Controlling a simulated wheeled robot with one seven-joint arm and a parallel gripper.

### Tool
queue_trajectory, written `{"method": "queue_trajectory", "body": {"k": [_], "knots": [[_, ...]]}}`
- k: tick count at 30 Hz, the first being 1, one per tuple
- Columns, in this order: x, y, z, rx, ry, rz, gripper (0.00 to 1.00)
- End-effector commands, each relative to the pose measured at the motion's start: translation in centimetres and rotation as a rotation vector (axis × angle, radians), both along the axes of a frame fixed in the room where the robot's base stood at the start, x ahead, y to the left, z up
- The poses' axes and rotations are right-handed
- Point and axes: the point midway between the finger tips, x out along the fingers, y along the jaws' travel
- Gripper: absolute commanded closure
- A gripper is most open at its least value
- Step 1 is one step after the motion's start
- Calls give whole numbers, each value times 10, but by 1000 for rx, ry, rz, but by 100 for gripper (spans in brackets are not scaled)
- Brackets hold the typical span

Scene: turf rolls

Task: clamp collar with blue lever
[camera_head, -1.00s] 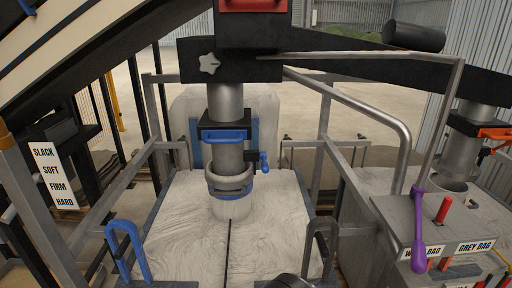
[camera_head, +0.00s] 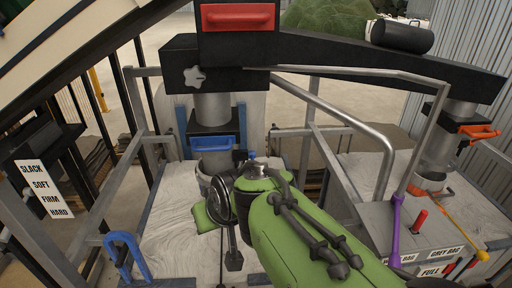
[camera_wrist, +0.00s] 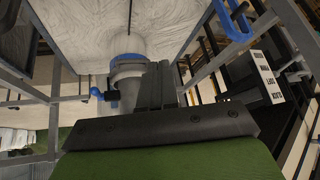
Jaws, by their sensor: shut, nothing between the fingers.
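The grey clamp collar (camera_wrist: 128,66) rings the lower end of the vertical spout in the wrist view, which shows it upside down. Its blue lever (camera_wrist: 97,92) sticks out to the left there, on a dark mount. In the head view, my green arm hides most of the collar; a bit of blue lever (camera_head: 252,155) shows above my wrist. My gripper (camera_wrist: 156,72) is shut and empty. Its dark fingers overlap the collar's right edge in the wrist view; I cannot tell whether they touch it. The fingers are not clear in the head view.
A blue handle (camera_head: 212,144) sits on the spout above. The pale bag top (camera_head: 165,240) lies below, between grey rails (camera_head: 125,195). At right stand a control box (camera_head: 375,220), a purple lever (camera_head: 396,230) and a second spout (camera_head: 445,135) with an orange handle (camera_head: 478,131).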

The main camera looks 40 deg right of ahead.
Motion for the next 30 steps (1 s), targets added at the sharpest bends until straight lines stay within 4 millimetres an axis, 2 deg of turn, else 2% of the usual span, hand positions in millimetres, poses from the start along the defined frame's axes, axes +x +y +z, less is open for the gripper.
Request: {"method": "queue_trajectory", "body": {"k": [1, 6, 9, 12, 15, 18, 22, 30], "knots": [[11, -18, 23, 9, -5, -45, 100], [44, -92, 60, 31, -61, -204, 100], [53, -141, 75, 39, -98, -301, 100], [54, -184, 82, 42, -128, -384, 100], [52, -211, 84, 41, -151, -436, 100], [52, -222, 81, 40, -161, -457, 100], [59, -226, 68, 41, -161, -457, 100], [92, -244, 24, 41, -159, -455, 100]]}}
